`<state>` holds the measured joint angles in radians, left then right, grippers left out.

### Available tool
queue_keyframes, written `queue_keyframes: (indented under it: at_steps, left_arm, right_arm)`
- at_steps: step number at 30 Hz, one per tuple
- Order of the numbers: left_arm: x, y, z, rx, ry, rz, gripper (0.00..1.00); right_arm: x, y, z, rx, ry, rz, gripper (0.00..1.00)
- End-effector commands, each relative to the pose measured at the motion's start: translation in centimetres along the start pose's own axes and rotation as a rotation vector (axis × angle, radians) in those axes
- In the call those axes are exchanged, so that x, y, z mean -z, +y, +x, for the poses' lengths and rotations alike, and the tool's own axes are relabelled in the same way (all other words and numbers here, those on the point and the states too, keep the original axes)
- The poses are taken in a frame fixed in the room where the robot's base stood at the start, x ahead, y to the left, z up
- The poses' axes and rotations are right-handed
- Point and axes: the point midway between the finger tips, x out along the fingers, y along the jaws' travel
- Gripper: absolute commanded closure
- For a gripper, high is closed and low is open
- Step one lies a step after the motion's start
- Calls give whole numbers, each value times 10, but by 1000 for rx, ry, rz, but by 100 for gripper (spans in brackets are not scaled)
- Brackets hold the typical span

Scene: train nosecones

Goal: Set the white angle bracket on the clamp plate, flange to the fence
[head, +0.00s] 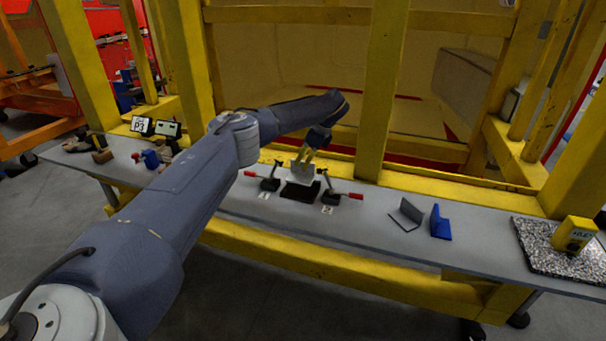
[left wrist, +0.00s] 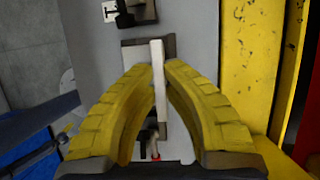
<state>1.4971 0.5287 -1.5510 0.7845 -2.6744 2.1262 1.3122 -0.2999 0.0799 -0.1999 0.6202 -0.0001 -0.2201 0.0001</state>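The white angle bracket (head: 302,173) is at the dark clamp plate (head: 300,191) in the head view. In the left wrist view the bracket (left wrist: 160,85) shows as a narrow pale strip between the yellow fingers. My left gripper (head: 308,156) comes down from above with its fingertips closed on the bracket's upright part. The clamp plate (left wrist: 132,56) lies beneath it in the left wrist view. I cannot tell whether the bracket touches the plate or is slightly above it. The flange and fence contact is hidden. My right gripper is not in view.
Red-handled toggle clamps stand left (head: 268,181) and right (head: 334,194) of the plate. A grey angle bracket (head: 408,213) and a blue one (head: 440,223) stand to the right. A speckled slab (head: 540,246) bears a yellow block (head: 574,234). Yellow frame posts rise behind the bench.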

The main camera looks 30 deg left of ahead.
Motion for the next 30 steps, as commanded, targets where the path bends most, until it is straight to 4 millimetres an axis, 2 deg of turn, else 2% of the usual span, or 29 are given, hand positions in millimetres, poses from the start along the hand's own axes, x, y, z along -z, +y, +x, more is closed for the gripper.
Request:
queue_keyframes:
  at_steps: [6,15,27,28,30]
  left_arm:
    - [3,0,7,0,1,0,100]
    - [16,-1,39,0,0,0,100]
    - [17,-1,42,0,0,-1,100]
    - [18,-1,43,0,0,-1,90]
    - [18,-1,43,0,0,-1,82]
  right_arm:
    - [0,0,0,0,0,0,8]
    - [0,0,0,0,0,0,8]
    - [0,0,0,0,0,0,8]
    - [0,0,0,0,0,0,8]
    - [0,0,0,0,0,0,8]
